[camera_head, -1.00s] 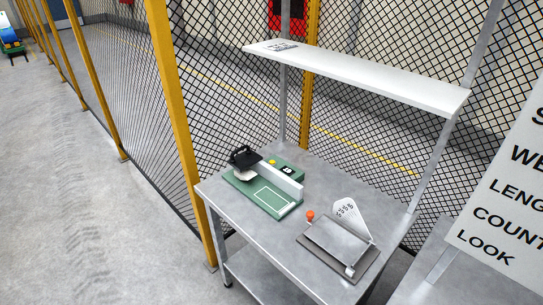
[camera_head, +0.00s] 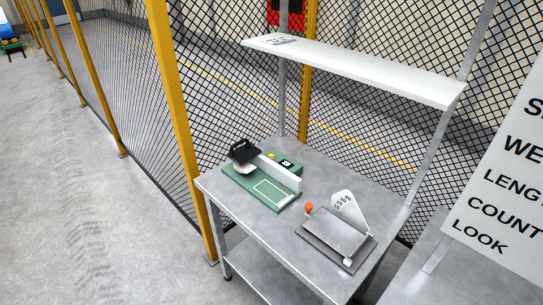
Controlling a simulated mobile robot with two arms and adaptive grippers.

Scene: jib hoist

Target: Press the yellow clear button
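The yellow clear button (camera_head: 271,156) is a small yellow dot on the back part of a green device (camera_head: 255,190) on the metal workbench. It sits beside a small dark display (camera_head: 287,163) and behind a pale upright strip. A black-handled part (camera_head: 243,151) stands at the device's left end. Neither of my grippers shows in the head view, and nothing touches the button.
A white shelf (camera_head: 350,70) overhangs the bench. Mesh fencing with yellow posts (camera_head: 180,120) runs behind and left. A lettered sign (camera_head: 500,190) stands right.

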